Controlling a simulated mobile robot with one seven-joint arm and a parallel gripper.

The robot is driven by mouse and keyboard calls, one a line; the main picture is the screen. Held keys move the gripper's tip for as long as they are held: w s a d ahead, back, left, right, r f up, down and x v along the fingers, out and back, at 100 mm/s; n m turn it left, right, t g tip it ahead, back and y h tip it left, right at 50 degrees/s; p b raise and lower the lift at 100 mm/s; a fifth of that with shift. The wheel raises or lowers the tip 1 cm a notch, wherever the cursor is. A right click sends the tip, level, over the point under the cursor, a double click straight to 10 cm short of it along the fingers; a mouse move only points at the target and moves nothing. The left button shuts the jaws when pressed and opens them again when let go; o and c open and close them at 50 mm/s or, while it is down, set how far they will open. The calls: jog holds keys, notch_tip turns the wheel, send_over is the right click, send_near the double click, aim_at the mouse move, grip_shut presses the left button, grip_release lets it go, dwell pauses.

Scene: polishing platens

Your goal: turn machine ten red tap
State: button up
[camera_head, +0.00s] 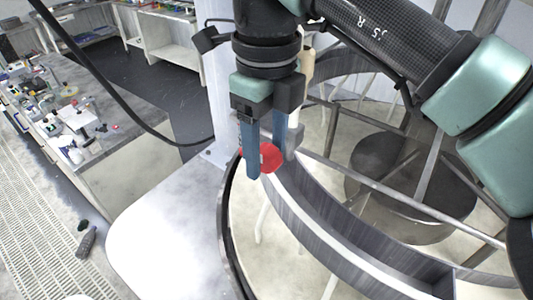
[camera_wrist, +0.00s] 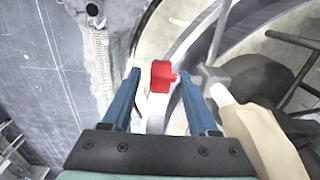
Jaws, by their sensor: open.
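In the wrist view my gripper (camera_wrist: 161,75) is open, with a wide gap and nothing held. I cannot tell whether a finger touches the tap.
The curved metal band (camera_head: 340,240) and a dark round platen (camera_head: 410,185) lie right of the tap. A white surface (camera_head: 165,235) is at left. A cluttered bench (camera_head: 75,125) stands further left. A grey bottle (camera_head: 86,243) lies on the floor. A pale post (camera_head: 217,90) rises behind my gripper.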

grip_shut()
dwell(0.3)
jog(key=shift+f+b, duration=0.2)
jog(key=shift+b, duration=0.3)
jog(key=b, duration=0.1)
jog(key=t+y+b, duration=0.1)
jog(key=b, duration=0.1)
jog(key=shift+s+d+f+y+b, duration=0.1)
jog(key=shift+d+f+y+b, duration=0.1)
jog(key=shift+f+y+b, duration=0.1)
jog(key=y+b, duration=0.1)
jog(key=b, duration=0.1)
jog(key=t+y+b, duration=0.1)
jog(key=b, duration=0.2)
jog(key=shift+s+d+f+t, duration=0.1)
jog(key=shift+d+f+t, duration=0.05)
jog(key=shift+t, duration=0.15)
jog(key=y+b, duration=0.1)
jog(key=b, duration=0.1)
jog(key=t+y+b, duration=0.1)
jog(key=b, duration=0.2)
jog(key=shift+s+d+t, duration=0.15)
jog(key=shift+t, duration=0.15)
jog(key=shift+r+t+y+b, duration=0.2)
jog(key=shift+t+y+b, duration=0.3)
jog(key=shift+y+b, duration=0.55)
jog(key=shift+r+h+b, duration=0.1)
jog(key=shift+h+b, duration=0.15)
jog(key=shift+b, duration=0.05)
